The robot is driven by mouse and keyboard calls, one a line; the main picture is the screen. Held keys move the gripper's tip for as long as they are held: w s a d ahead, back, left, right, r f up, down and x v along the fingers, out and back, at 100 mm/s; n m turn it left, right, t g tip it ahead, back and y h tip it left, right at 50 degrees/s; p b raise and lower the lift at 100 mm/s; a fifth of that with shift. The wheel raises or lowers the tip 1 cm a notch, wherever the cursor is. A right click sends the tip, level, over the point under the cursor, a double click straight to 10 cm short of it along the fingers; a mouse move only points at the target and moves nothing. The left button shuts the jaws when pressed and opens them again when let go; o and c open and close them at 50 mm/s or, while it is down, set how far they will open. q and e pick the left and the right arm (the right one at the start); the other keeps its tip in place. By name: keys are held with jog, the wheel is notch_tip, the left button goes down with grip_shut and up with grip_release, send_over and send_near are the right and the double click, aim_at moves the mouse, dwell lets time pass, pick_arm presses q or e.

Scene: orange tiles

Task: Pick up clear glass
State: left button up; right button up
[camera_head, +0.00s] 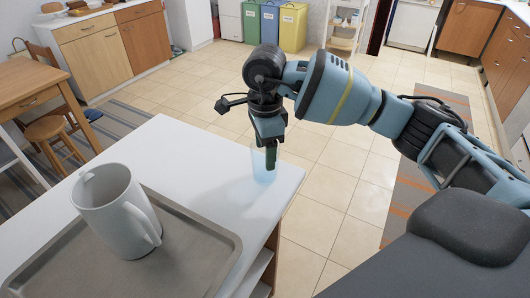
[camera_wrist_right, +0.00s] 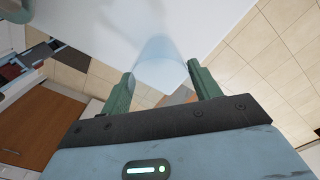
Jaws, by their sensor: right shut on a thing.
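The clear glass (camera_head: 264,173) is a faint bluish, see-through tumbler at the right edge of the white counter (camera_head: 215,160). My right gripper (camera_head: 271,158) reaches down to it from above and is shut on it. In the right wrist view the glass (camera_wrist_right: 160,62) shows between the two green fingers of the right gripper (camera_wrist_right: 163,88). I cannot tell whether the glass's base touches the counter. My left gripper is not in view.
A grey tray (camera_head: 190,262) with a white pitcher (camera_head: 112,212) stands on the counter at the left. A wooden table (camera_head: 25,85) and stool (camera_head: 50,130) are at far left. Tiled floor (camera_head: 325,185) lies clear beyond the counter's right edge.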

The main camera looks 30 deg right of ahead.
jog(key=s+a+r, duration=0.1)
jog(key=s+r, duration=0.1)
jog(key=s, duration=0.6)
jog(key=s+a+r, duration=0.2)
jog(key=s, duration=0.5)
jog(key=shift+s+r+b, duration=0.4)
jog(key=shift+b, duration=0.05)
jog(key=shift+f, duration=0.1)
